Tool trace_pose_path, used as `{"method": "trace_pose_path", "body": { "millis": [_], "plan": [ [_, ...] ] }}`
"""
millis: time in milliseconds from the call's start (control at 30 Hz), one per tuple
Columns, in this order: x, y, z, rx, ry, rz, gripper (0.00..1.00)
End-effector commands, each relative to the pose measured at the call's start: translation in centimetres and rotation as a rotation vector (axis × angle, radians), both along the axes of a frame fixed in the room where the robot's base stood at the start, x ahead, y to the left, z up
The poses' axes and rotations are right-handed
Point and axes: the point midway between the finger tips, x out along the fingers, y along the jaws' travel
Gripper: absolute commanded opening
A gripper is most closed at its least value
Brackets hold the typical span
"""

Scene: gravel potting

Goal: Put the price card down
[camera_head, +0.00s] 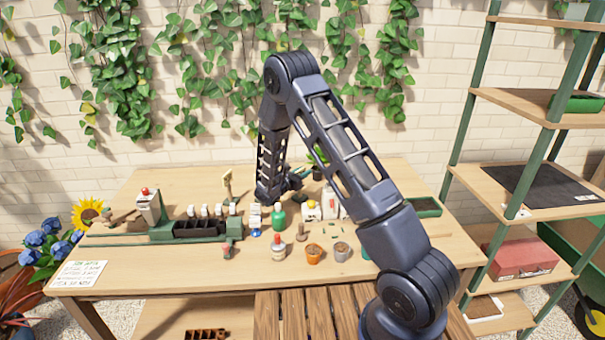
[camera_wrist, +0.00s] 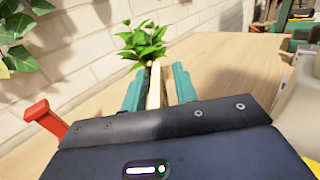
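My gripper (camera_wrist: 156,88) has teal fingers, seen from behind in the wrist view. A thin pale wooden piece stands between them, seen edge-on; it looks like the price card (camera_wrist: 154,84). The fingers appear closed against both its sides. Its face and any writing are not visible. In the head view my gripper (camera_head: 297,180) is low over the back of the potting table (camera_head: 135,262), partly covered by my arm. The card cannot be made out there. Whether its lower edge touches the table is hidden.
A leafy green plant (camera_wrist: 143,40) stands just beyond the fingertips, near the brick wall. Bottles, including a green one (camera_head: 279,216), and small pots (camera_head: 315,254) crowd the table's middle. A written sheet (camera_head: 78,275) lies front left. The table's front strip is mostly clear.

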Motion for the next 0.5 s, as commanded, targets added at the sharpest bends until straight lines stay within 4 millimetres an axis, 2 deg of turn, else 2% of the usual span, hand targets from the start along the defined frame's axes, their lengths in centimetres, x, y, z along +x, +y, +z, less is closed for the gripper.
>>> {"method": "trace_pose_path", "body": {
  "millis": [167,500],
  "plan": [
    [-0.4,0.5,0.3,0.0,0.0,0.002,0.29],
    [-4.0,4.1,0.3,0.0,0.001,0.004,0.29]
  ]
}}
